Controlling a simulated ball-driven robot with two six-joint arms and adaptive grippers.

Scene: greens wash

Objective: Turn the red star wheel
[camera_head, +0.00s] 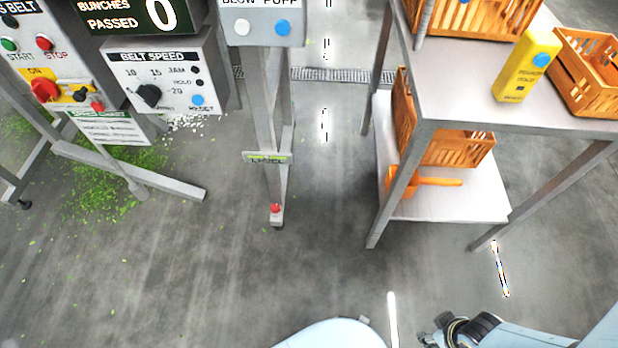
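A small red knob (276,208) sits low on the foot of the middle stand, below a plate that seems to read LEVEL (267,157). It is too small to tell whether it is star-shaped. A larger red rotary knob (44,90) is on the yellow ON plate of the left control panel. My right gripper (430,337) is at the bottom edge, right of centre, far from both knobs. It is partly cut off, and its finger opening cannot be made out. My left gripper is not in view.
A metal table (455,100) with a lower shelf stands at the right, carrying orange crates (590,75) and a yellow box (525,68). A belt speed panel (165,80) and slanted frame legs (170,180) are at the left. The middle floor is clear.

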